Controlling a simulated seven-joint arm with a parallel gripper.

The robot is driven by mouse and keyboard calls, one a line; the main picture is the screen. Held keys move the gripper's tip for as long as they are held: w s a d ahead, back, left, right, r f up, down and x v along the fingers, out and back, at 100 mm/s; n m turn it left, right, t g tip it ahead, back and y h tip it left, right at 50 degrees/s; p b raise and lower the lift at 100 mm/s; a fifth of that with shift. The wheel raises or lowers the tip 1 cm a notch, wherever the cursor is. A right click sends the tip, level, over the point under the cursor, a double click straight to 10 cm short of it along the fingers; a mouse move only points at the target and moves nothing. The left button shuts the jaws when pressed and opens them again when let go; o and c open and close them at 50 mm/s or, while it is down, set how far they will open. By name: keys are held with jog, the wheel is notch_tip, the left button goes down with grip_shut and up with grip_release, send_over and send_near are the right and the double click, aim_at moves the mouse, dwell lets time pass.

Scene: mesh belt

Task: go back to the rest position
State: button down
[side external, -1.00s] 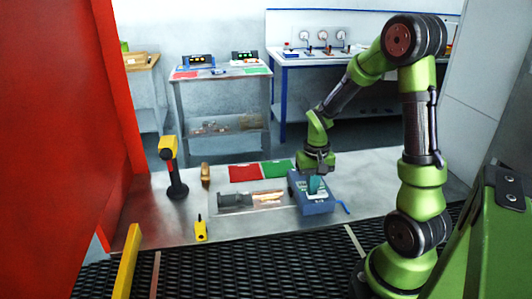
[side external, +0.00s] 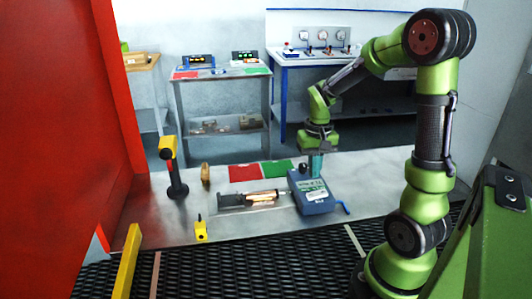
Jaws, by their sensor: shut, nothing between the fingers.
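My gripper (side external: 317,164) hangs at the end of my green arm, pointing down. Its teal fingers are together with nothing seen between them. It is just behind and above the blue device (side external: 316,200), which sits on the metal table (side external: 365,180) with its screen and labelled face showing. I cannot tell from this angle how large the gap is between the fingertips and the device.
A dark tool with a glowing middle (side external: 252,199) lies left of the device. Red (side external: 244,173) and green (side external: 277,168) mats lie behind it. A yellow-black scanner (side external: 173,165) stands at the left, with a small yellow item (side external: 200,230) in front. Black mesh (side external: 270,265) runs along the front.

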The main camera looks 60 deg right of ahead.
jog(key=shift+r, duration=0.45)
jog(key=shift+a+f, duration=0.15)
jog(key=s+a+r+n+t+y, duration=0.1)
jog(key=a+r+n+t, duration=0.1)
jog(key=a+r, duration=0.4)
jog(key=s+a+r+n+t+y, duration=0.1)
jog(key=a+r+t, duration=0.4)
jog(key=a, duration=0.8)
jog(key=shift+s+a+r+n, duration=0.2)
jog(key=shift+s+r+n, duration=0.35)
jog(key=shift+s+n, duration=0.35)
